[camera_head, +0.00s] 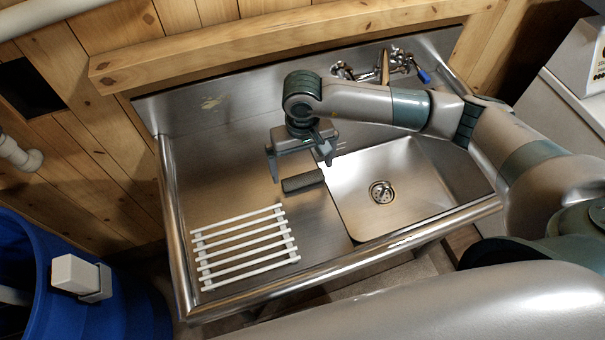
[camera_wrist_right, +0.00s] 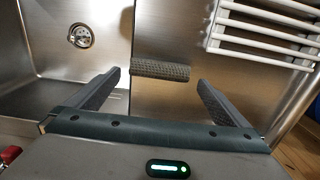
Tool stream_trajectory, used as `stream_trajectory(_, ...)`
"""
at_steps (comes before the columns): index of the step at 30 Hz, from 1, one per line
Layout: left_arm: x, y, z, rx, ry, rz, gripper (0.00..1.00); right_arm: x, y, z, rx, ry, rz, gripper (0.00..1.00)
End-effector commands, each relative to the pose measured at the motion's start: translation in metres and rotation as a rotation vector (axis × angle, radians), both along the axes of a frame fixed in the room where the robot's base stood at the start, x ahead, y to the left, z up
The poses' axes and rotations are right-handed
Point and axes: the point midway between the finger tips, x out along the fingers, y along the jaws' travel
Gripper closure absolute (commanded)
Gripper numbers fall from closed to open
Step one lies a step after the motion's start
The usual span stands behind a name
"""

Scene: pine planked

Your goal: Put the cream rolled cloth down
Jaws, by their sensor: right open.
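A rolled cloth (camera_head: 303,181) lies on the steel drainboard, close to the left edge of the sink basin. It looks dark grey rather than cream. It also shows in the right wrist view (camera_wrist_right: 160,70), beyond the fingertips and lying crosswise between their lines. My right gripper (camera_head: 300,171) is open and empty above the drainboard, just behind the roll in the head view. Its two fingers stand apart in the wrist view (camera_wrist_right: 159,80), and neither is seen touching the roll.
A white slatted rack (camera_head: 243,247) lies on the drainboard at the front left. The sink basin (camera_head: 408,205) with its drain is to the right, with taps (camera_head: 380,68) behind. A blue bin (camera_head: 25,270) stands at the far left. The drainboard behind the rack is clear.

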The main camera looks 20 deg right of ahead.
Motion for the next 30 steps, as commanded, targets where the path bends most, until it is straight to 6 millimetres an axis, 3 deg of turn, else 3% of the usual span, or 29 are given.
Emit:
stream_trajectory(6,0.000,0.000,-0.019,0.000,0.000,0.000,0.00,0.001,-0.001,0.038,-0.001,-0.005,0.001,0.00)
stream_trajectory(13,0.000,0.000,-0.028,0.000,0.000,0.001,0.00,0.001,0.000,0.067,-0.001,-0.002,0.000,0.00)
stream_trajectory(30,0.000,0.000,-0.028,0.000,0.000,0.001,0.00,0.000,-0.001,0.074,-0.002,0.000,0.000,0.00)
